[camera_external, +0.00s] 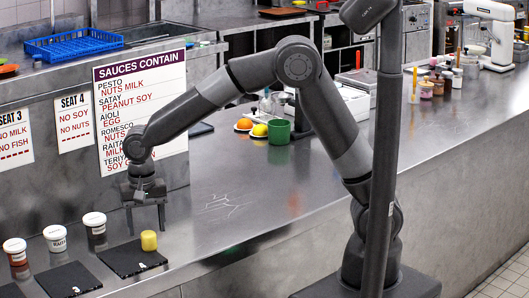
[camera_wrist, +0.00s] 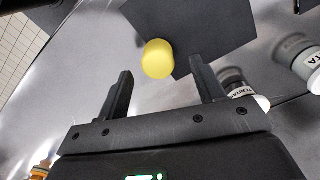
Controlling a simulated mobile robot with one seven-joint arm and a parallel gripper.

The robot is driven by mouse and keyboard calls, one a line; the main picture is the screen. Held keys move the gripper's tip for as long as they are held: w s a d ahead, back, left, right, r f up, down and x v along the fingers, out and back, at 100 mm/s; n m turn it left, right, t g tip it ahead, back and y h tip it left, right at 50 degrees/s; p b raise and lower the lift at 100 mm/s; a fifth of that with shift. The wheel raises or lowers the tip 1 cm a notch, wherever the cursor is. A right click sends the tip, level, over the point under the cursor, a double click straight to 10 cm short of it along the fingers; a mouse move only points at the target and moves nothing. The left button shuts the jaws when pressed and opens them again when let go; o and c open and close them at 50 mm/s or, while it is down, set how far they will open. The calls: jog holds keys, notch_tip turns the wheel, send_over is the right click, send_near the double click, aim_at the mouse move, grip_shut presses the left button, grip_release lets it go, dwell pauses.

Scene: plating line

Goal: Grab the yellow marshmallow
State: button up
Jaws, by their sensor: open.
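The yellow marshmallow (camera_external: 149,240) is a short upright cylinder on a black slate (camera_external: 126,260) near the counter's front edge. It also shows in the wrist view (camera_wrist: 158,58), ahead of my gripper and between the lines of the two fingers. My gripper (camera_external: 146,230) points down, open and empty, above and close to the marshmallow in the external view. In the wrist view the fingers (camera_wrist: 163,80) are spread apart, with the marshmallow just beyond their tips. I cannot tell the exact height gap.
White-lidded sauce jars (camera_external: 95,222) stand behind the slates, and one (camera_wrist: 240,85) is close to the right finger in the wrist view. Another black slate (camera_external: 70,281) lies to the left. A sauces sign (camera_external: 165,80) stands behind my gripper.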

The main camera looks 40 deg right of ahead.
aim_at(148, 233)
notch_tip(148, 233, down, 4)
jog(key=shift+s+f, duration=0.1)
jog(key=shift+c, duration=0.3)
jog(key=c, duration=0.7)
